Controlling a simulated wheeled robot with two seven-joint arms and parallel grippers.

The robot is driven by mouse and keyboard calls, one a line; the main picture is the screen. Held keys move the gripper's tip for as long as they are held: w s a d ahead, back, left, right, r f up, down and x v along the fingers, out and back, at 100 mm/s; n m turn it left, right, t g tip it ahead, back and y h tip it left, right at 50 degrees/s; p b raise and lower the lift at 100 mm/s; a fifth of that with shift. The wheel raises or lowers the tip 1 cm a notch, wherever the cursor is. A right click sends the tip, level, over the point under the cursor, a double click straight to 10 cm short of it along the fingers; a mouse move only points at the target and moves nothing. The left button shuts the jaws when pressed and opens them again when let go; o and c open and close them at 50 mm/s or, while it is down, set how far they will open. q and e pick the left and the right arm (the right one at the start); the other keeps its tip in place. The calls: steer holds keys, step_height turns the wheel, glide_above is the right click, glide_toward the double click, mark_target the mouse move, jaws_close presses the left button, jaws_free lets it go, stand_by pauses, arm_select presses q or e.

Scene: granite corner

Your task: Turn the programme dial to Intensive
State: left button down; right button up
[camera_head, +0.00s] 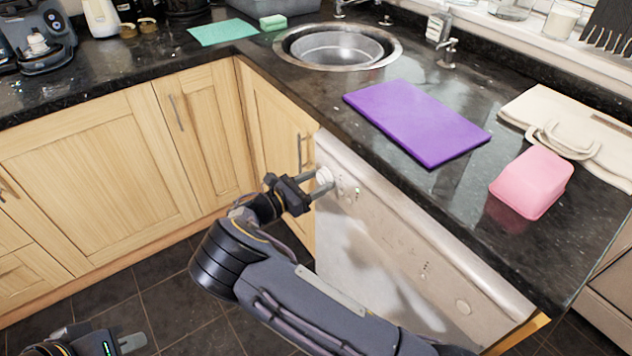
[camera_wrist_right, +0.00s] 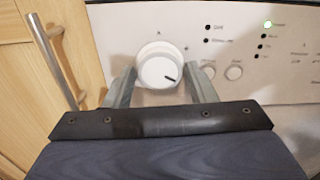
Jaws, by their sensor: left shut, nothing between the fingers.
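The programme dial (camera_wrist_right: 157,66) is a round white knob on the dishwasher's control panel, its dark pointer mark facing lower right in the right wrist view. It also shows in the head view (camera_head: 324,175). My right gripper (camera_wrist_right: 160,74) has one finger on each side of the dial. The fingertips lie close against its edges; whether they press on it I cannot tell. A green light (camera_wrist_right: 267,24) is lit at the panel's upper right; the labels are too blurred to read. My left gripper (camera_head: 131,342) is shut and empty, low at the left, far from the dial.
The dishwasher (camera_head: 395,260) stands under a dark granite worktop (camera_head: 330,100). A cupboard handle (camera_wrist_right: 52,60) is close left of the dial. A purple board (camera_head: 418,122), pink block (camera_head: 532,182) and cloth bag (camera_head: 580,115) lie on top. The floor in front is clear.

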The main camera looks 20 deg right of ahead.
steer(key=c, duration=0.6)
steer(key=shift+c, duration=0.2)
